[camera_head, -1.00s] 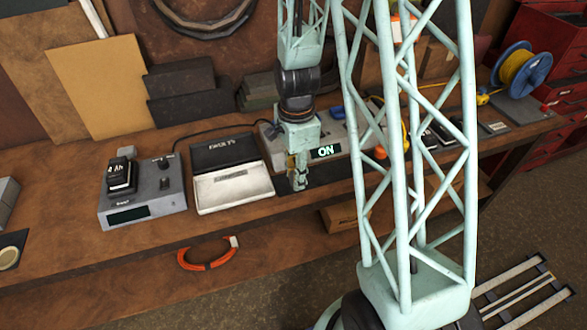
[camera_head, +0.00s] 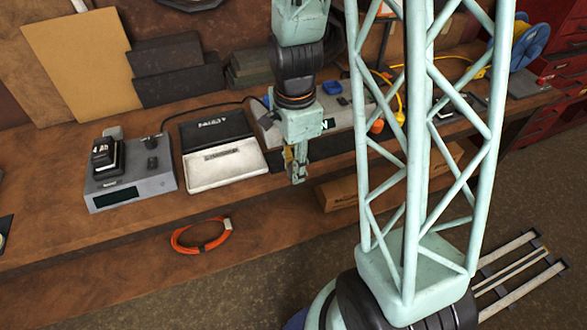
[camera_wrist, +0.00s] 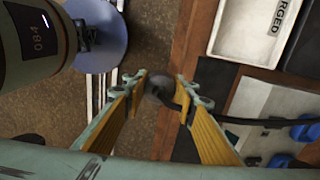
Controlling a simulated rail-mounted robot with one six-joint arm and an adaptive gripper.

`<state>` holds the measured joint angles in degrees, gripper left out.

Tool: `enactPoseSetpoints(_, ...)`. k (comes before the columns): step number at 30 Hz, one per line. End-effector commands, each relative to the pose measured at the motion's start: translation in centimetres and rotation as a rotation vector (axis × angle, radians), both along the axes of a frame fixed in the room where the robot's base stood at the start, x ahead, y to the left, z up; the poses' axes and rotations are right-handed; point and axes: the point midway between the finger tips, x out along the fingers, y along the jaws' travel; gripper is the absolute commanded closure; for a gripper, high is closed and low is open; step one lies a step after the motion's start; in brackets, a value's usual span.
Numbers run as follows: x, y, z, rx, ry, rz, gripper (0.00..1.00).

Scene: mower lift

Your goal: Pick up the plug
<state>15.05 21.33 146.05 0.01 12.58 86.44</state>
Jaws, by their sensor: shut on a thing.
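The plug (camera_wrist: 160,86) is a dark grey piece in the wrist view, between the two fingertips. A black cable (camera_wrist: 235,120) runs from it to the right over the bench. My gripper (camera_wrist: 163,88) is shut on it. In the head view my gripper (camera_head: 297,178) points down, near the front edge of the bench; the plug is too small or hidden to make out there. In the wrist view, bare floor shows below the plug to the left and the bench edge close by.
A grey charger unit (camera_head: 131,187) stands farther left.

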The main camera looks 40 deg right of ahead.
Motion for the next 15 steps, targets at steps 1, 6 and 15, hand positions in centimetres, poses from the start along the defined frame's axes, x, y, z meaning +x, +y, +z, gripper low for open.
enactPoseSetpoints(1, -0.2, 0.1, -0.3, 0.000, -0.002, 0.000, 0.86)
enactPoseSetpoints(6, -0.8, 0.3, -0.2, 0.000, -0.002, 0.000, 0.86)
enactPoseSetpoints(15, -1.7, 0.7, -0.1, 0.000, -0.002, 0.000, 0.86)
